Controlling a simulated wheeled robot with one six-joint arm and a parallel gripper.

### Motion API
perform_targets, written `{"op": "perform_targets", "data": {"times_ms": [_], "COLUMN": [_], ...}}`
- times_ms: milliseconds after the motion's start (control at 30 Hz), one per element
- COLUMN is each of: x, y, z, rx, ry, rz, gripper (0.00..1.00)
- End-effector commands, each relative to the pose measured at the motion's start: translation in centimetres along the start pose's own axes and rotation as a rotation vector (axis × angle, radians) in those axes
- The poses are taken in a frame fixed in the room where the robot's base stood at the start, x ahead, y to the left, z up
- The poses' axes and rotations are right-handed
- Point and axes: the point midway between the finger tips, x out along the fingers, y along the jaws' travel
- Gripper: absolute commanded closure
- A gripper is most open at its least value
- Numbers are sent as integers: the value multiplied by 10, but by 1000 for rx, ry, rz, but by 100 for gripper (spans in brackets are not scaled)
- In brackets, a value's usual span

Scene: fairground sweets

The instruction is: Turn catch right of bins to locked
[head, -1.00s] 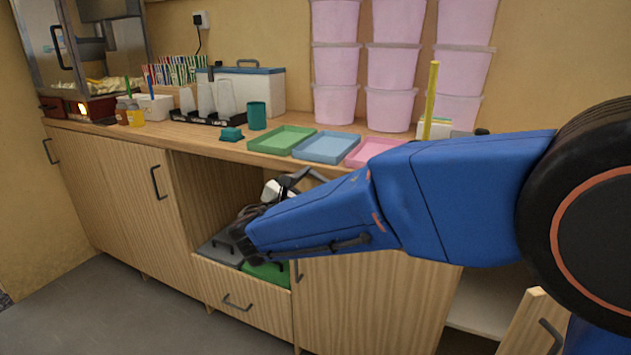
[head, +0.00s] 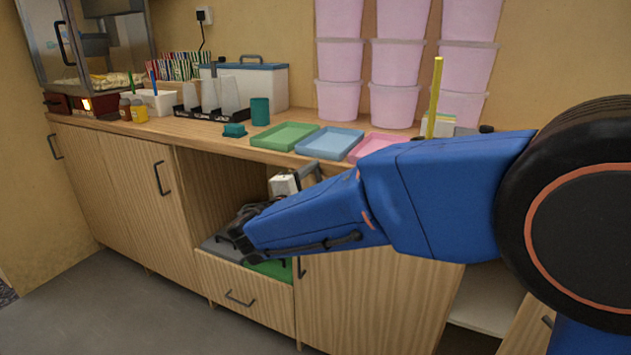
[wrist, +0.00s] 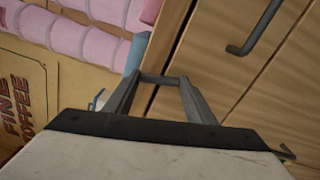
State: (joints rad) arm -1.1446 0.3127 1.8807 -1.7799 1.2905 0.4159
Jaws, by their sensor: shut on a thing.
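My gripper (wrist: 160,90) shows in the wrist view with its two grey fingers drawn in toward a thin dark bar between their tips. This bar appears to be the catch (wrist: 160,79), seen against the wooden cabinet front; its lock position cannot be read. In the head view my gripper (head: 318,170) is just below the counter's front edge, at the right of the open niche. My arm hides most of the catch area there.
The counter carries green (head: 285,136), blue (head: 330,143) and pink (head: 378,146) trays close above my gripper. Stacked pink tubs (head: 395,100) stand behind. A door handle (wrist: 255,30) juts out near my fingers. A cabinet door (head: 520,330) stands open at lower right.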

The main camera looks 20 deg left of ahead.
Motion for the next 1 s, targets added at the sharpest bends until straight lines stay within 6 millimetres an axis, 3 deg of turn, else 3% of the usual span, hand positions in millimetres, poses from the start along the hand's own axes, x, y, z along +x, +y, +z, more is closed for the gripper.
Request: {"op": "perform_targets", "data": {"times_ms": [400, 1000], "x": [0, 0], "y": [-2, -2], "z": [-4, -4], "rx": [212, 251], "ry": [-1, -1], "rz": [-3, -4], "gripper": [72, 72]}}
